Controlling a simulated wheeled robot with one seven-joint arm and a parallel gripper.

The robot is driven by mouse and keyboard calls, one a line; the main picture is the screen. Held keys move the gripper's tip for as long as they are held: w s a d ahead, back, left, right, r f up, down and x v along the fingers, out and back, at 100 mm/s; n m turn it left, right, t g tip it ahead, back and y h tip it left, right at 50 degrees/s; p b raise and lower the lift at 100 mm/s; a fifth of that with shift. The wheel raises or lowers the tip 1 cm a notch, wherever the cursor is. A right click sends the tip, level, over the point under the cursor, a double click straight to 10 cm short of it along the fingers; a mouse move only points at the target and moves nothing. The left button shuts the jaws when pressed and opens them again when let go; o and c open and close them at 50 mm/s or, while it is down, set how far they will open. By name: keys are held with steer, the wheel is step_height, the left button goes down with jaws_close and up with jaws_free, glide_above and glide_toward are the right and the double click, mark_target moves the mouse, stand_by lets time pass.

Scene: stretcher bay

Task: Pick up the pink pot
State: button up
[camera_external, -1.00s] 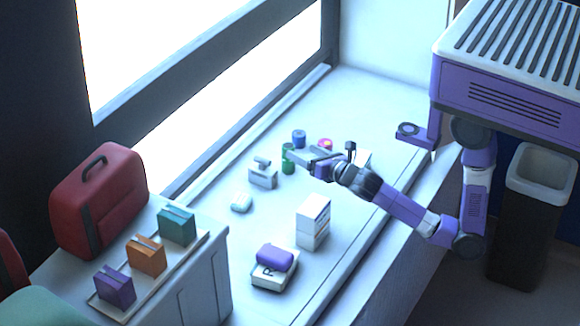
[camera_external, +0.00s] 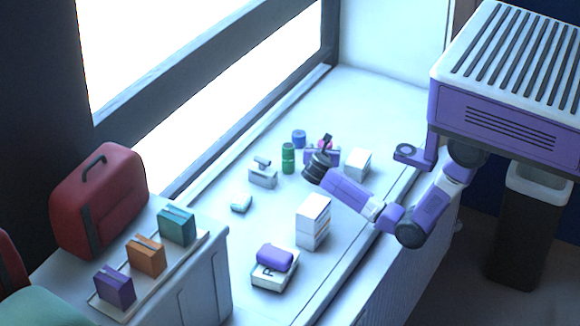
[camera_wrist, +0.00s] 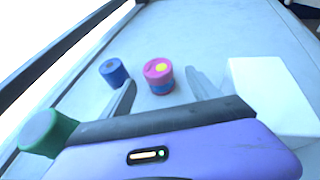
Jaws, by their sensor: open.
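The pink pot (camera_wrist: 158,71) has a yellow spot on its top and shows ahead in the wrist view. In the outside view the pink pot (camera_external: 325,141) is mostly hidden behind my gripper (camera_external: 322,155). My gripper (camera_wrist: 160,82) is open and empty. Its two fingers point toward the pot, which appears between them in the wrist view; the pot looks somewhat beyond the fingertips.
A blue pot (camera_wrist: 114,72) stands left of the pink one. A white box (camera_wrist: 272,95) is close on the right. The counter behind the pots (camera_external: 375,100) is clear.

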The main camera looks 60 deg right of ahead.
steer(key=x, duration=0.5)
steer(key=shift+w+d+f, duration=0.15)
steer(key=shift+w+f, duration=0.05)
steer(key=shift+f, duration=0.2)
steer(key=c, duration=1.4)
steer(key=shift+c, duration=0.2)
steer(key=shift+r, duration=0.1)
